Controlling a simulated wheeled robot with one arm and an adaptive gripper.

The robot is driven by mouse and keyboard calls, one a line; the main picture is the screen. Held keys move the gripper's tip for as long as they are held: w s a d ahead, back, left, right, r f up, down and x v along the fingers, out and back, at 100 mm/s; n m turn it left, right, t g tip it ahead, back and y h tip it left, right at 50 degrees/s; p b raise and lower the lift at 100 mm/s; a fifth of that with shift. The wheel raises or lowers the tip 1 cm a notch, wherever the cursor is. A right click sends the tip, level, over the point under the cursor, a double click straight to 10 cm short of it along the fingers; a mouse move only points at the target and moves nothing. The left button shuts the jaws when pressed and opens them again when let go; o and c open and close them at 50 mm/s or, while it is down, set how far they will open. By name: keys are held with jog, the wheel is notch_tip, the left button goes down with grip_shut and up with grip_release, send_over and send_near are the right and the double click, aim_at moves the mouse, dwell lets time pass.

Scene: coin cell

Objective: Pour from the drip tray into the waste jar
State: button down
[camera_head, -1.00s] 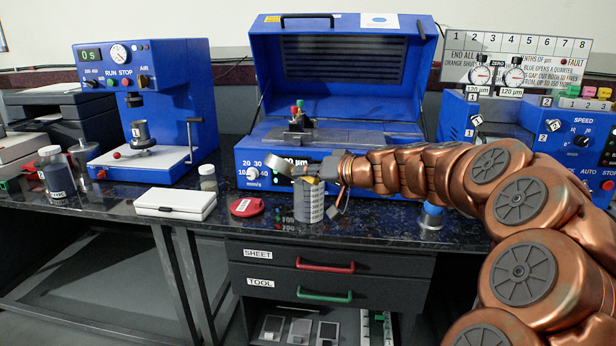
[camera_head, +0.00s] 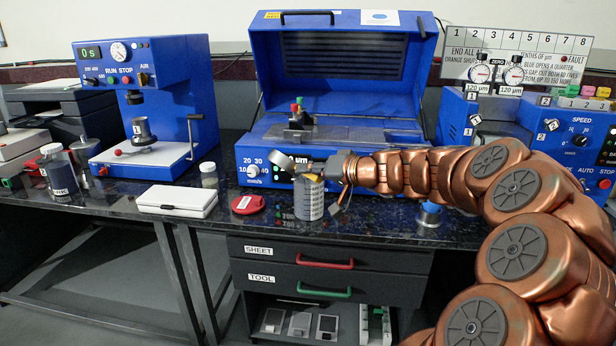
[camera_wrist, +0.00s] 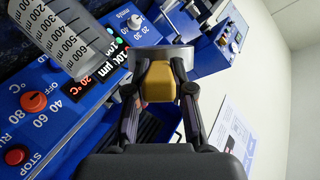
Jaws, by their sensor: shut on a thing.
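The waste jar (camera_head: 309,203), a grey graduated cylinder, stands upright on the dark bench in front of the blue coater. It also shows at upper left in the wrist view (camera_wrist: 62,35). My gripper (camera_head: 318,172) is shut on the yellow grip (camera_wrist: 158,82) of the drip tray. The drip tray (camera_head: 282,162) is a shallow round metal dish, held above and left of the jar in the head view. In the wrist view its rim (camera_wrist: 160,56) is seen edge-on beyond the fingers. Its contents and whether it lies over the jar mouth cannot be told.
A red lid (camera_head: 247,205) and a white case (camera_head: 177,202) lie left of the jar. A small vial (camera_head: 209,175) stands behind the case. The blue coater (camera_head: 335,135) rises close behind. A blue-topped metal container (camera_head: 430,214) stands right, below my arm.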

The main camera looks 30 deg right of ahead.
jog(key=shift+d+f+m+y+p, duration=0.15)
jog(key=shift+d+m+y+p, duration=0.2)
jog(key=shift+p, duration=0.35)
jog(key=shift+d+r+m+t+y+p, duration=0.3)
jog(key=shift+m+p, duration=0.45)
jog(key=shift+p, duration=1.45)
jog(key=shift+d+r+m+t+y+p, duration=0.25)
jog(key=shift+m+p, duration=0.4)
jog(key=shift+p, duration=1.45)
jog(key=shift+d+r+m+t+y+p, duration=0.1)
jog(key=shift+d+m+y+p, duration=0.4)
jog(key=shift+p, duration=1.6)
jog(key=shift+w+d+f+m+t+p, duration=0.2)
jog(key=shift+d+f+m+p, duration=0.6)
jog(key=shift+p, duration=1.55)
jog(key=shift+d+r+m+t, duration=0.15)
jog(key=shift+d+m+t, duration=0.25)
jog(key=shift+m, duration=0.45)
